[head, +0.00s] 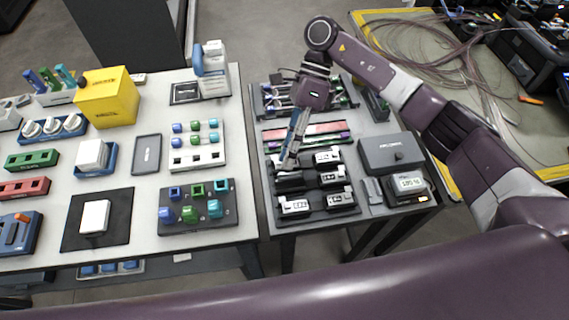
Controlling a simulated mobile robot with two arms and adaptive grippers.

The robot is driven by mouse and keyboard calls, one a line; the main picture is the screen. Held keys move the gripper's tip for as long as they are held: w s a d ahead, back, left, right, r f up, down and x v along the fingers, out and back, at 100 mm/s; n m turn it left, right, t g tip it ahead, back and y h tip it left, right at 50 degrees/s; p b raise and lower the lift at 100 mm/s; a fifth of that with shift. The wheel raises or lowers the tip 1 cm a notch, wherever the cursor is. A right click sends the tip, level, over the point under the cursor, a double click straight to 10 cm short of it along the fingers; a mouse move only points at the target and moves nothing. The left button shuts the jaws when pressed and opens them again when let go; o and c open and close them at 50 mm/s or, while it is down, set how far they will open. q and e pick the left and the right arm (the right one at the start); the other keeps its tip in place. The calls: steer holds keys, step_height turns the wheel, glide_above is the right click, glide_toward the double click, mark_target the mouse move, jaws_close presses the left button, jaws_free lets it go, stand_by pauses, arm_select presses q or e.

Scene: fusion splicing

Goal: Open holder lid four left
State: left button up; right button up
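A dark tray (312,216) on the right-hand table bears several small fiber holders in two columns. The upper left holder (279,161) is partly hidden by my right gripper (286,165). Below it, the middle left holder (289,183) looks dark on top, and the lower left holder (294,205) shows a pale labelled top. The right column has an upper holder (327,158), a middle holder (332,178) and a lower holder (340,199). My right gripper points down at the left column; its finger gap is too small to judge. My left gripper is out of view.
A dark grey box (391,153) and a device with a display (410,186) stand right of the tray. A rack with red and purple strips (306,133) lies behind it. The left table (140,250) carries colored blocks and a yellow box (107,97). A gap separates the tables.

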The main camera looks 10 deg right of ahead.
steer(key=v, duration=0.8)
steer(key=shift+r, duration=0.15)
steer(key=shift+w, duration=0.1)
